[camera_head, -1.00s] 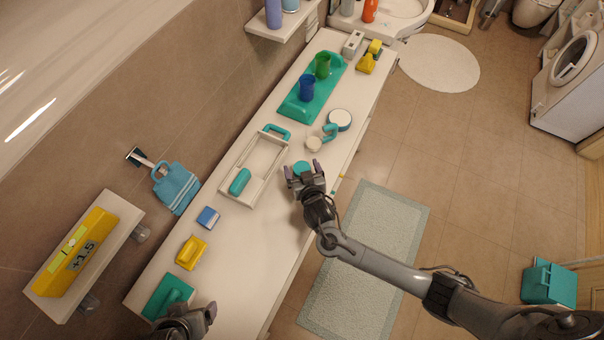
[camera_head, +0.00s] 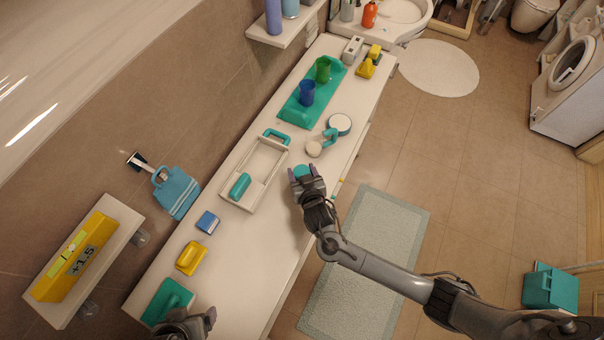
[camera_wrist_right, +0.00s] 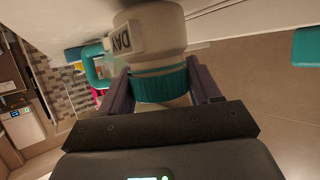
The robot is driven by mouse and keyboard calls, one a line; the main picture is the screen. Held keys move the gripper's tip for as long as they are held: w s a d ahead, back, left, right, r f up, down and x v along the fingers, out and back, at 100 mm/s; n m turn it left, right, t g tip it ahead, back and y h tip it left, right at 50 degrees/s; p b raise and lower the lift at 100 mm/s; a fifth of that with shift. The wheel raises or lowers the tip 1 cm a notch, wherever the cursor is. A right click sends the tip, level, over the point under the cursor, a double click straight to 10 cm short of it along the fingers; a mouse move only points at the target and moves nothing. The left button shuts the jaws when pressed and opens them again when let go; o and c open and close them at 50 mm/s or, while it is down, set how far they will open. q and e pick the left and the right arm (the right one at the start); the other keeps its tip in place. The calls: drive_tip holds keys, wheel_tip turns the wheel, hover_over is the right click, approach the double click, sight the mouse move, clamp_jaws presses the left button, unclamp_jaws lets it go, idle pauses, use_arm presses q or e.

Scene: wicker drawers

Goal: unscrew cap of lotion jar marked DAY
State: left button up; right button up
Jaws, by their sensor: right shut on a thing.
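The lotion jar (camera_wrist_right: 150,30) has a pale body and a label reading DAY, in the right wrist view. Its teal ribbed cap (camera_wrist_right: 160,84) lies between the fingers of my right gripper (camera_wrist_right: 163,92), which is shut on it. In the head view the teal cap (camera_head: 301,171) shows between the fingers of the right gripper (camera_head: 306,180), over the counter. The gripper hides most of the jar there. My left gripper (camera_head: 198,322) is at the bottom, away from the jar, and its opening is unclear.
On the counter (camera_head: 245,270), a white caddy (camera_head: 258,172) with teal handles stands left of the right gripper. Blue, yellow and teal items line the near left. The counter's front is mostly clear.

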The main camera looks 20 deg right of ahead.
drive_tip(key=r, duration=0.2)
drive_tip(key=d+r, duration=0.1)
drive_tip(key=shift+s+r, duration=0.1)
drive_tip(key=shift+r, duration=0.3)
drive_tip(key=s+d+r, duration=0.2)
drive_tip(key=d+r, duration=0.4)
drive_tip(key=d, duration=0.4)
drive_tip(key=shift+s+d+r, duration=0.15)
drive_tip(key=shift+s+r, duration=0.05)
drive_tip(key=shift+s, duration=0.2)
